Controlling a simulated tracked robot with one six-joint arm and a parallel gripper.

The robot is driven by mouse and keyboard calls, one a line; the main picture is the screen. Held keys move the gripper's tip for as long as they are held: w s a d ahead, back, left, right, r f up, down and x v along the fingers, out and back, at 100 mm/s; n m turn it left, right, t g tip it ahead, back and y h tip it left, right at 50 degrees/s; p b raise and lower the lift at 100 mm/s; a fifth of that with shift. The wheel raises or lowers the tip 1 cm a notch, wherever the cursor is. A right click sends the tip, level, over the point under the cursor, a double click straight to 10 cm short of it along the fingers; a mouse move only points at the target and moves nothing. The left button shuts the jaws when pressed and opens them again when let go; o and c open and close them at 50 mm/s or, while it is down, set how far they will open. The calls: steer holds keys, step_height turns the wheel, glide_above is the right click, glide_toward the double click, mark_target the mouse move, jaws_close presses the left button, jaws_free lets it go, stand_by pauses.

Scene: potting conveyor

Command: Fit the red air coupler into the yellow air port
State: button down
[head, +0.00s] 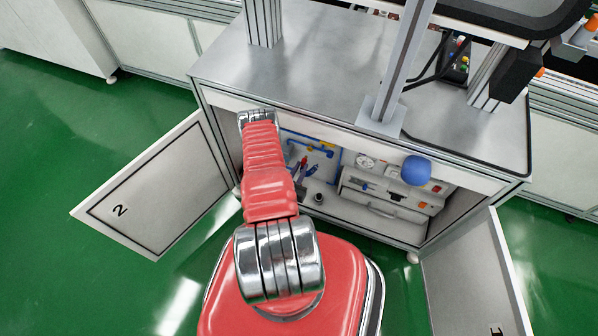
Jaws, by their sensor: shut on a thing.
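My red arm reaches forward into an open cabinet under a grey worktop. Its chrome wrist joint is at the cabinet's upper left opening. Small red and blue parts (304,163) show inside the cabinet to the right of the arm, too small to tell whether one is the red air coupler. A small yellow patch (323,153) shows by the blue piping on the back wall. I cannot tell whether it is the yellow air port.
The left door (165,190), marked 2, and the right door (475,275) stand open. A gauge (366,162), a blue ball-shaped thing (416,170) and a drawer unit (385,207) are at the cabinet's right. A dark cylinder (319,198) is near its floor. Green floor is clear at left.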

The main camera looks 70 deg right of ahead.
mark_target(303, 162)
steer(key=shift+x, duration=1)
steer(key=shift+s+d+r, duration=0.1)
steer(key=shift+d, duration=0.7)
steer(key=shift+d+r, duration=0.15)
steer(key=shift+d, duration=0.65)
stand_by(1.3)
steer(key=c, duration=1.6)
jaws_free()
steer(key=shift+o, duration=0.2)
steer(key=shift+a, duration=0.1)
steer(key=v, duration=1.3)
steer(key=shift+a, duration=0.25)
